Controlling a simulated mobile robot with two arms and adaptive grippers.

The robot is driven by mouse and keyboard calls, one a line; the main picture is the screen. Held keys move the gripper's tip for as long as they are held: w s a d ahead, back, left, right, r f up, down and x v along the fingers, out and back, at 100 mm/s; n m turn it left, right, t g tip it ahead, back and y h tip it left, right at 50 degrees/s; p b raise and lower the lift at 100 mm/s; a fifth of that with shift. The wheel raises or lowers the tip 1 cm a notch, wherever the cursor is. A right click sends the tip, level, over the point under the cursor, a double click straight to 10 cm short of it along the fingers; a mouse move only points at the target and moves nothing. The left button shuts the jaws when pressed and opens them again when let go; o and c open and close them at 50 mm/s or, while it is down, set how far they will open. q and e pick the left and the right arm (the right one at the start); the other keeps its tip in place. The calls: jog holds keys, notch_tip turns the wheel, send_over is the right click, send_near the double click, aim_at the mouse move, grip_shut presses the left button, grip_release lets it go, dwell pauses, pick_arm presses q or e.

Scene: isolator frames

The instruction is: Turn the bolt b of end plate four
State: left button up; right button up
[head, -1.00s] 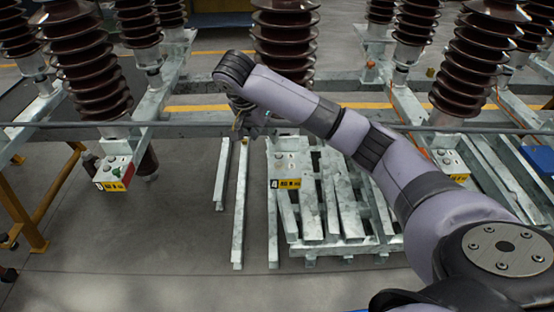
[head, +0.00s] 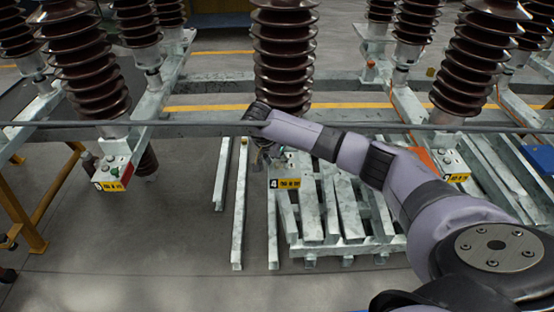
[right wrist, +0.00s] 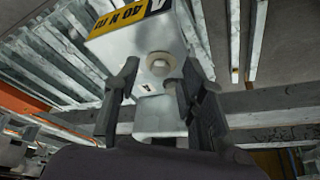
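End plate four (head: 288,172) is a pale plate with a yellow-and-black label marked 4, near the middle of the head view. In the right wrist view the same plate (right wrist: 115,48) shows its label upside down. A round pale bolt (right wrist: 160,64) stands out from it; I cannot read a letter for it. My right gripper (right wrist: 160,72) is open, with one dark finger on each side of the bolt and visible gaps between. In the head view the right gripper (head: 266,153) is at the plate's upper left, partly hidden by my wrist. My left gripper is not in view.
A long grey bar (head: 200,129) crosses the head view, near my right wrist. Ribbed brown insulators (head: 90,70) rise behind. Other labelled end plates stand at left (head: 114,172) and right (head: 452,163). Steel beams (head: 240,205) lie beside and below plate four. The floor at left is clear.

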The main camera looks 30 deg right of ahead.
jog(key=shift+c, duration=0.3)
grip_shut()
dwell(0.3)
